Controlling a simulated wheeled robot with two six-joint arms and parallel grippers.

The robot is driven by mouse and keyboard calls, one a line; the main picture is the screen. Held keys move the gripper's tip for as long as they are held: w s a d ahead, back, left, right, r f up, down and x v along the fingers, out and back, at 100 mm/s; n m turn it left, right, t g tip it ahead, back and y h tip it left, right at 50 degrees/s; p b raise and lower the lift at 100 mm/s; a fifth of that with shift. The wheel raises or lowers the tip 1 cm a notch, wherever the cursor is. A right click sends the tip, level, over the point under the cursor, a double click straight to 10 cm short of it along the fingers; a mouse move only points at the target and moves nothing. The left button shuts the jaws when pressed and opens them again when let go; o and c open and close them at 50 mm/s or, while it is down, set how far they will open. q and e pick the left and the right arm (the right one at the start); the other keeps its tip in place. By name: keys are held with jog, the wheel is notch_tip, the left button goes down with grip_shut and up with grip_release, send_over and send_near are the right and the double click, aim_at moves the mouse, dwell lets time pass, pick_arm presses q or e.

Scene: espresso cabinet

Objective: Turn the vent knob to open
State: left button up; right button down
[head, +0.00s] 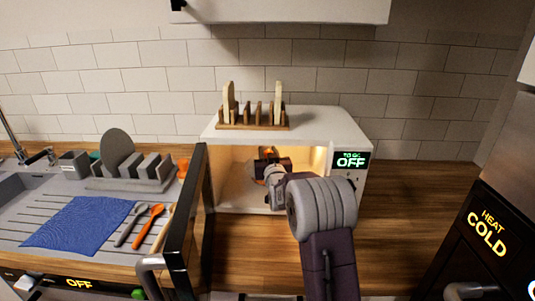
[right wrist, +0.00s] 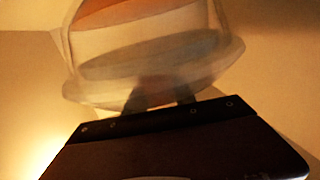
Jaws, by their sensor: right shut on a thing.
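The microwave (head: 355,125) stands on the counter with its dark door (head: 187,225) swung open to the left and its inside lit warm. My right gripper (head: 268,168) reaches into it. In the right wrist view, my right gripper (right wrist: 165,95) is shut at a clear, dome-like cover (right wrist: 215,62) with something orange (right wrist: 130,12) showing through it. The fingers are partly hidden and blurred behind the clear wall. I cannot make out the vent knob separately, nor how it is turned. My left gripper does not show.
A wooden rack (head: 250,125) stands on top of the microwave. At left are a dish rack (head: 130,180), a blue cloth (head: 75,222), and grey and orange spoons (head: 148,228). The microwave's walls are close around my gripper. Bare counter (head: 415,215) lies to the right.

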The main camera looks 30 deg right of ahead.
jog(key=shift+h, duration=0.3)
jog(key=shift+m+g+h, duration=0.3)
jog(key=shift+m, duration=0.1)
jog(key=shift+m+g+h, duration=0.3)
jog(key=shift+m+h, duration=0.1)
jog(key=shift+h, duration=0.1)
jog(key=shift+s+d+r+m+g+h+p, duration=0.1)
jog(key=shift+d+r+m+g+h+p, duration=0.1)
jog(key=shift+m+g+h+p, duration=0.35)
jog(key=shift+f+m+g+h+p, duration=0.1)
jog(key=shift+m+g+h+p, duration=0.25)
jog(key=shift+h, duration=0.4)
jog(key=shift+s+d+f+m+h, duration=0.1)
jog(key=shift+s+d+m+h, duration=0.1)
jog(key=shift+m+h, duration=0.2)
